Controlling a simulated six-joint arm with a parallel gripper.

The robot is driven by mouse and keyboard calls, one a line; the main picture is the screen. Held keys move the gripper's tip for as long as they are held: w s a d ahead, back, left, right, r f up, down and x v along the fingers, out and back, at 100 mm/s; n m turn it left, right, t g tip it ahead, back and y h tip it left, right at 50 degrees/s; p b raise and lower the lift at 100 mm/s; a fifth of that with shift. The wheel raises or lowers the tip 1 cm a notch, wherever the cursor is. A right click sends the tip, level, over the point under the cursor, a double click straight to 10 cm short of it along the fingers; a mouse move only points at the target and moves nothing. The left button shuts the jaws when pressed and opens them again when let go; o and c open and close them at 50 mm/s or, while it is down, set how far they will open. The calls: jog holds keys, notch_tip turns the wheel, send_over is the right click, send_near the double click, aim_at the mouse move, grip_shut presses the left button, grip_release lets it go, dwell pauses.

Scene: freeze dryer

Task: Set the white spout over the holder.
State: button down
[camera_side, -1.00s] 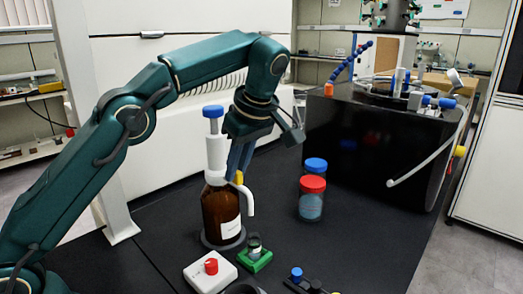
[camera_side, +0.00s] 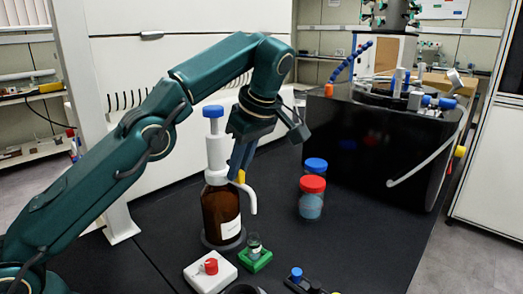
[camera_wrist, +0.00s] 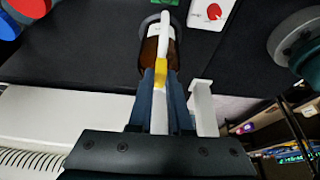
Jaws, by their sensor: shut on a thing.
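The white spout (camera_side: 251,198) sticks out to the right from the white pump head of a brown bottle (camera_side: 221,212) and bends down. Its tip is above and close to the green holder (camera_side: 262,263), which has a small glass vial (camera_side: 254,244) in it. There is a gap between the tip and the vial. My gripper (camera_side: 239,177) is shut on the spout near its yellow part.
A white device with a red knob (camera_side: 210,266) stands in front of the bottle. Blue- and red-capped jars (camera_side: 312,199) stand to the right. A small black rack (camera_side: 306,284) is at the front. The large black freeze dryer (camera_side: 375,145) is at the back right.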

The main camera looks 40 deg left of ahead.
jog(key=shift+a, duration=0.1)
jog(key=c, duration=0.8)
grip_release()
jog(key=shift+c, duration=0.2)
jog(key=shift+s+m, duration=0.2)
jog(key=shift+m, duration=0.1)
